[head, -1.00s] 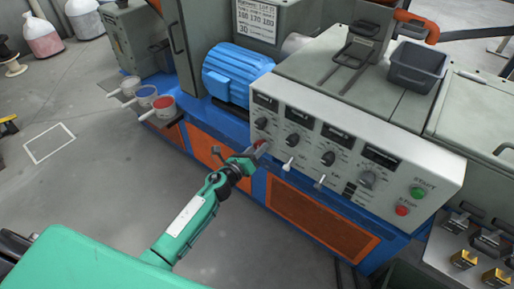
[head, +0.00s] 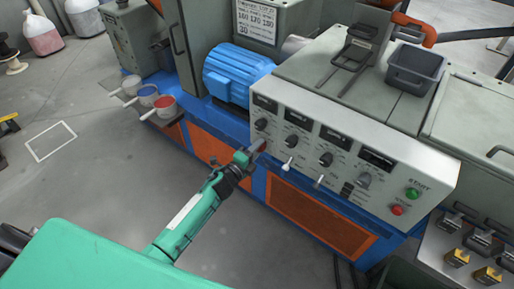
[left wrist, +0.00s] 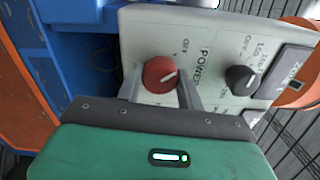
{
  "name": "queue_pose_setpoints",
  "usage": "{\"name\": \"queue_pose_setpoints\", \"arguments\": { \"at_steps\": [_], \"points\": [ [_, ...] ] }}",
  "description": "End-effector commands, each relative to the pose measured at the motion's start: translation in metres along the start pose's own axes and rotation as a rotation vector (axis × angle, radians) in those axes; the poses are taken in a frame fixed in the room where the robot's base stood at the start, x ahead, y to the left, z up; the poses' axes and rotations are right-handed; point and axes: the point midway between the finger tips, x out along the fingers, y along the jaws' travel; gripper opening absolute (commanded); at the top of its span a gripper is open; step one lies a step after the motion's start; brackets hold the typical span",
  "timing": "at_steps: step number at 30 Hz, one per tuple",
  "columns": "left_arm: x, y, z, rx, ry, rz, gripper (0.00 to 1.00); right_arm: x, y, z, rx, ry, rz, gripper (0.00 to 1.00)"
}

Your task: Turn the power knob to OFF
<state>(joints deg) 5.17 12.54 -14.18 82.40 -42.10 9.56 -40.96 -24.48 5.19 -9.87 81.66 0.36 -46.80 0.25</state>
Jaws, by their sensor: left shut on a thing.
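The red power knob (left wrist: 158,72) sits on the light control panel (left wrist: 222,35), beside the printed word POWER. A small OFF label is printed up and right of it in the left wrist view. The white mark on the knob points right and slightly up in that view, not straight at the OFF label. My left gripper (left wrist: 160,90) has one finger on each side of the knob and is shut on it. In the head view my left gripper (head: 257,149) reaches the panel's lower left and mostly hides the knob. My right gripper is not in view.
A black knob (left wrist: 239,78) is close to the right of the red one. The panel also carries small levers (head: 288,163), a green START button (head: 413,194) and a red STOP button (head: 397,210). Floor before the machine is clear.

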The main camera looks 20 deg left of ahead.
Motion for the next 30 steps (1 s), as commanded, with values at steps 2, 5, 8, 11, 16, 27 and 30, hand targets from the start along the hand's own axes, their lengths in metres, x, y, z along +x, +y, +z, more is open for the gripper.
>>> {"name": "queue_pose_setpoints", "arguments": {
  "at_steps": [2, 5, 8, 11, 16, 27, 30],
  "points": [
    [-0.0003, 0.0000, 0.0003, -0.035, 0.000, 0.002, 0.15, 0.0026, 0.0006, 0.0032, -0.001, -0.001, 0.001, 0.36],
    [-0.0003, 0.0004, 0.0003, -0.074, 0.000, 0.002, 0.15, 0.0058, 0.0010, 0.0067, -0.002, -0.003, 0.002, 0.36],
    [-0.0003, 0.0007, 0.0003, -0.098, 0.000, 0.002, 0.15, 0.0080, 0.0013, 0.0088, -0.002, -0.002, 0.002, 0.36],
    [-0.0004, 0.0010, 0.0003, -0.114, -0.001, 0.002, 0.15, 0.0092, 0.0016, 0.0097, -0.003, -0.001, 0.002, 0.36],
    [-0.0004, 0.0012, 0.0003, -0.125, -0.001, 0.002, 0.15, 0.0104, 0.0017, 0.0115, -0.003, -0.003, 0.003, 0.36],
    [-0.0004, 0.0013, 0.0003, -0.124, -0.001, 0.002, 0.53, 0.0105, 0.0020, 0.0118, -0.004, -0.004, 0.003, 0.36],
    [-0.0003, 0.0009, 0.0002, -0.123, -0.001, 0.002, 0.59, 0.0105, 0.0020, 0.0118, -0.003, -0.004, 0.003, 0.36]
  ]
}}
